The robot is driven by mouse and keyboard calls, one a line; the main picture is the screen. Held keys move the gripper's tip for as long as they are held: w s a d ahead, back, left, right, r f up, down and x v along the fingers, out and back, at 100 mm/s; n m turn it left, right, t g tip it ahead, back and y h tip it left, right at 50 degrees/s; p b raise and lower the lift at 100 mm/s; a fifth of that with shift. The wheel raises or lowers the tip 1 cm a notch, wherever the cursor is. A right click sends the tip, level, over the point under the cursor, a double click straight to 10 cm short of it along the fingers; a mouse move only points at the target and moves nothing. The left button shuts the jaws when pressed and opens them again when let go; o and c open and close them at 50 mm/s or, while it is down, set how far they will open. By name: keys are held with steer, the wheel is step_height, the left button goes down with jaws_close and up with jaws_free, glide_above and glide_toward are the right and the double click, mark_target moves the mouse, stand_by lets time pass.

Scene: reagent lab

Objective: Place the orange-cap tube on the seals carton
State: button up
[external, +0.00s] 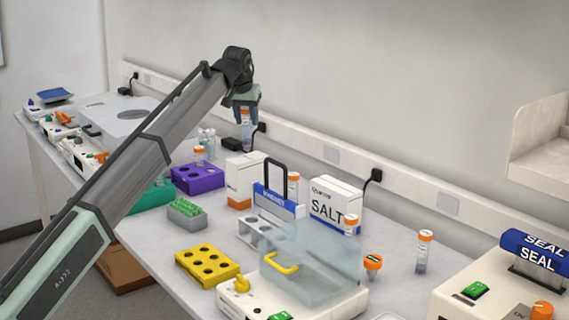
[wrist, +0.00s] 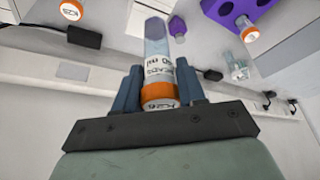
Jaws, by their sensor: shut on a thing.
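My gripper (external: 246,113) is raised over the back of the bench and shut on an orange-cap tube (external: 246,136). The tube hangs upright below the fingers, apart from the bench. In the wrist view the blue fingers of my gripper (wrist: 159,78) close around the tube (wrist: 157,48) near its orange cap. A white carton with an orange lower band (external: 240,180) stands below and slightly left of the tube. A white carton marked SALT (external: 335,204) stands further right. No carton label reading "seals" is legible, so I cannot confirm which is the seals carton.
Other orange-cap tubes stand at the right (external: 424,252) and by the purple rack (external: 199,176). A blue-labelled rack with a tall black handle (external: 277,199) is between the cartons. A yellow rack (external: 208,264) and a lidded machine (external: 310,265) are in front.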

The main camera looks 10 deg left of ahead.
mark_target(246, 126)
steer(key=shift+f, duration=1.8)
steer(key=shift+f, duration=0.15)
steer(key=o, duration=1)
steer(key=v, duration=1.2)
